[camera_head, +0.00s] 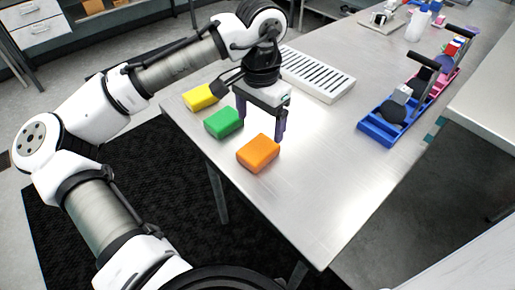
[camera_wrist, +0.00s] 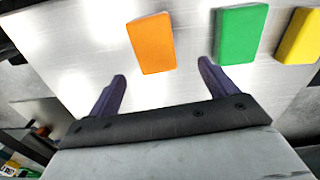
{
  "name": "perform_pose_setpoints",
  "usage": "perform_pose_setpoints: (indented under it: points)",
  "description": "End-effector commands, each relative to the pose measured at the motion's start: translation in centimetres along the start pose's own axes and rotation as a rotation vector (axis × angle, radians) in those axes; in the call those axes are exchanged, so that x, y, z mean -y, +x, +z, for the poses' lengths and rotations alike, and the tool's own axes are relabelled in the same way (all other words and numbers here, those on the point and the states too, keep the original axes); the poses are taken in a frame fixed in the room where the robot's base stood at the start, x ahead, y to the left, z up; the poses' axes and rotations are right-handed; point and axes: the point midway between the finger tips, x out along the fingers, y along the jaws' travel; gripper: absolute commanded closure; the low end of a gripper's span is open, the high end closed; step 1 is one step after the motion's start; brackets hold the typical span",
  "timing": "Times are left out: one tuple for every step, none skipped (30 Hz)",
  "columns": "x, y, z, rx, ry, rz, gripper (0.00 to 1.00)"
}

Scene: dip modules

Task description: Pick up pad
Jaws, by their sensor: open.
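Three block-shaped pads lie in a row along the table's near left edge. The orange pad (camera_head: 258,153) is nearest, the green pad (camera_head: 223,121) is behind it, and the yellow pad (camera_head: 201,97) is farthest. My gripper (camera_head: 259,128) is open and empty above the table, just behind the orange pad. In the wrist view, the orange pad (camera_wrist: 151,43) lies ahead of the gap between my fingers (camera_wrist: 161,70). The green pad (camera_wrist: 240,34) is ahead of the right finger, and the yellow pad (camera_wrist: 299,37) is at the right edge, partly cut off.
A white slotted rack (camera_head: 316,73) stands behind my gripper. A blue tray (camera_head: 376,131) with dark items sits at the table's right edge, with a pink tray (camera_head: 447,82) behind it. The metal table (camera_head: 318,180) is bare between the orange pad and the blue tray.

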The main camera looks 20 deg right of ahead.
Motion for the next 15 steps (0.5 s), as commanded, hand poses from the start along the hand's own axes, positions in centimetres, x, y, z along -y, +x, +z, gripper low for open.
perform_pose_setpoints:
  points:
    - [0.0, 0.6, 0.0, 0.0, 0.0, 0.0, 0.15]
    - [0.0, 0.9, 0.0, -0.001, 0.001, 0.0, 0.15]
    - [0.0, 1.2, 0.0, -0.001, 0.001, 0.0, 0.15]
    - [-0.1, 1.4, 0.0, -0.001, 0.001, 0.0, 0.15]
    - [-0.1, 1.6, 0.0, -0.001, 0.001, 0.0, 0.15]
    - [-0.1, 1.8, 0.0, -0.002, 0.001, 0.0, 0.15]
    - [-0.1, 1.9, 0.1, -0.002, 0.001, 0.0, 0.15]
    - [-0.2, 2.2, 0.1, -0.002, 0.001, -0.001, 0.15]
    - [-0.3, 2.6, 0.3, 0.0, 0.001, -0.001, 0.15]
    - [-0.4, 3.0, 0.4, -0.001, 0.001, 0.0, 0.15]
    - [-0.5, 3.5, 0.5, 0.0, 0.001, 0.0, 0.15]
    - [-0.7, 4.1, 0.6, -0.001, 0.002, 0.0, 0.15]
    - [-0.8, 4.5, 0.7, 0.0, 0.002, 0.0, 0.15]
    - [-0.8, 5.0, 0.7, -0.001, 0.001, 0.001, 0.15]
    - [-0.8, 5.7, 0.7, 0.0, 0.0, 0.001, 0.15]
